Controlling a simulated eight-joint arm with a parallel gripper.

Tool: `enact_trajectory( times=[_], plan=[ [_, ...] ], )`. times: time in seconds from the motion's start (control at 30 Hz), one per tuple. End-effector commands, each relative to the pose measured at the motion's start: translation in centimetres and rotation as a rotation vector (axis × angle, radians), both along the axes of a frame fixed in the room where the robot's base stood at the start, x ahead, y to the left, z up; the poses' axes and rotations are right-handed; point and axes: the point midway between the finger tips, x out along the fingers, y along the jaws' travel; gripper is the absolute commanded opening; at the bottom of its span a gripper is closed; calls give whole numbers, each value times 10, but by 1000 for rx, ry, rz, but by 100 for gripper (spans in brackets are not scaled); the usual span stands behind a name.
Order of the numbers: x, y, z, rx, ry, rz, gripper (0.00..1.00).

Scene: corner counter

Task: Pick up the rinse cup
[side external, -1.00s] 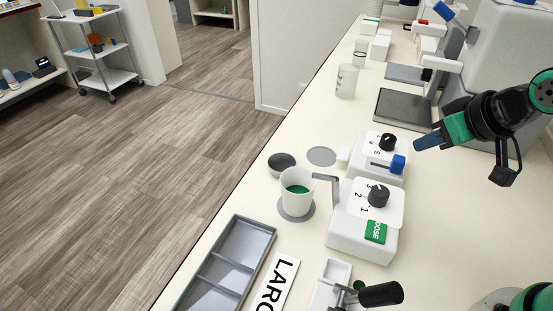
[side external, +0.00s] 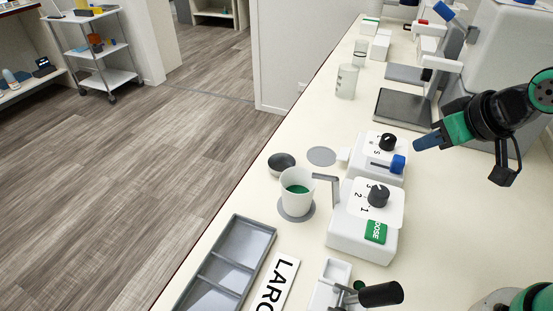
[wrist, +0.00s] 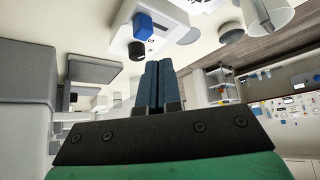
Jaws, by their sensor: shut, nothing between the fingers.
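A white cup with green liquid inside (side external: 296,205) stands upright on a grey disc by the spout of a white dispenser (side external: 350,241). No label marks it as the rinse cup. A clear marked beaker (side external: 346,84) stands farther back on the counter. My gripper (side external: 417,146) has blue fingers, shut and empty. It hangs above the counter, just right of the blue knob (side external: 398,164) on a second white dispenser, well apart from the cup. In the wrist view the shut fingers (wrist: 160,66) point toward that dispenser, and a pale cup (wrist: 280,14) shows at upper right.
A small dark round dish (side external: 282,160) and an empty grey disc (side external: 321,156) lie behind the cup. A grey compartment tray (side external: 262,230) and a lettered white strip (side external: 279,286) lie in front. A grey machine with a dark plate (side external: 402,108) stands at the back right.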

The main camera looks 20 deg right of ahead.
Motion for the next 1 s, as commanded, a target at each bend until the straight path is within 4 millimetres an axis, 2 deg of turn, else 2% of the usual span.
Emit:
enact_trajectory(
  times=[0.37,0.4,0.73,0.77,1.0],
  plan=[
    [0,0,0,0,0,0,0],
    [0,0,0,0,0,0,3],
    [0,0,0,0,0,0,97],
    [0,0,0,0,0,0,100],
    [1,1,0,10,3,-7,100]
  ],
)
